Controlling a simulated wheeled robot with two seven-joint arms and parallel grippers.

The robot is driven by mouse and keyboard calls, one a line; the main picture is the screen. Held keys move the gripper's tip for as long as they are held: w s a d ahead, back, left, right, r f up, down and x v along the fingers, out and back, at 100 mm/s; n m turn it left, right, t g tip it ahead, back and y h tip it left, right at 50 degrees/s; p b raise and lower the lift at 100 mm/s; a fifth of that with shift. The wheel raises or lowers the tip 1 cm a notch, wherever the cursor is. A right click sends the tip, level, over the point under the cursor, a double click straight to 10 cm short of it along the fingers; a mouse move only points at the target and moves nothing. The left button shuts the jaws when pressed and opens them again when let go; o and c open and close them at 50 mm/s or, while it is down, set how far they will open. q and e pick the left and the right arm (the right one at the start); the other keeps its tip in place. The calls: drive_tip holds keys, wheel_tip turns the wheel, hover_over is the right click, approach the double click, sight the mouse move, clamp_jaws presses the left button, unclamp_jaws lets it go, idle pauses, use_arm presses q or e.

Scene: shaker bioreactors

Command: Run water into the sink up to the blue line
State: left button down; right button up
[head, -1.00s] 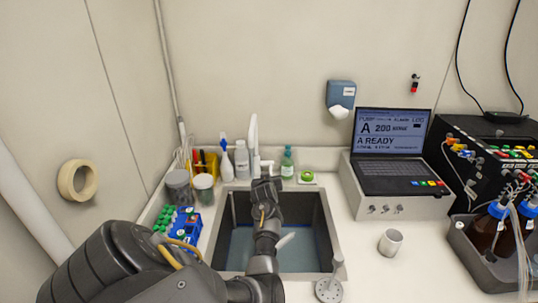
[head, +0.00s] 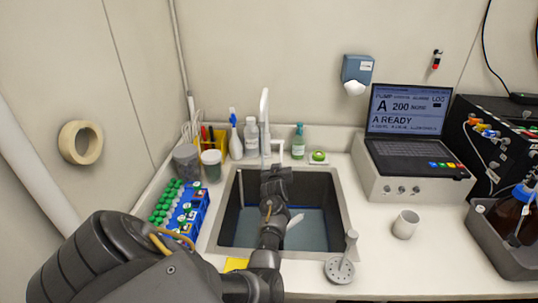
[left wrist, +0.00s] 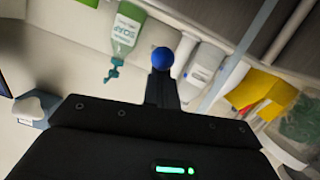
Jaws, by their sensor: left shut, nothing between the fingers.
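The grey sink (head: 235,195) is set in the white counter. Bluish water (head: 312,238) covers its lower part. A blue edge shows along the inner wall by the water; I cannot tell the line from the water's edge. My left gripper (head: 275,172) is shut and empty, over the back of the sink near the tap. In the left wrist view a round blue knob (left wrist: 162,58) shows at the finger ends; whether they touch is unclear. My right gripper is out of view.
Bottles, including a green one (head: 298,142), stand behind the sink. A blue tube rack (head: 188,213) is at its left. A laptop (head: 408,120) sits beyond. A pale elongated shape (head: 293,221) shows in the sink.

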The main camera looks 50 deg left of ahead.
use_arm(q)
drive_tip(key=shift+w+d+f, duration=0.1)
drive_tip(key=shift+d+f, duration=0.05)
drive_tip(key=shift+f, duration=0.35)
drive_tip(key=shift+r, duration=0.15)
drive_tip(key=shift+r+p, duration=0.4)
drive_tip(key=shift+p, duration=0.1)
use_arm(e)
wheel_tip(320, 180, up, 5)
drive_tip(key=p, duration=0.4)
use_arm(q)
drive_tip(key=r+b+v, duration=0.1)
drive_tip(key=b+v, duration=0.2)
drive_tip(key=v, duration=0.8)
drive_tip(key=shift+s+a+r+b, duration=0.25)
drive_tip(key=shift+s+b, duration=0.05)
drive_tip(key=shift+b, duration=0.05)
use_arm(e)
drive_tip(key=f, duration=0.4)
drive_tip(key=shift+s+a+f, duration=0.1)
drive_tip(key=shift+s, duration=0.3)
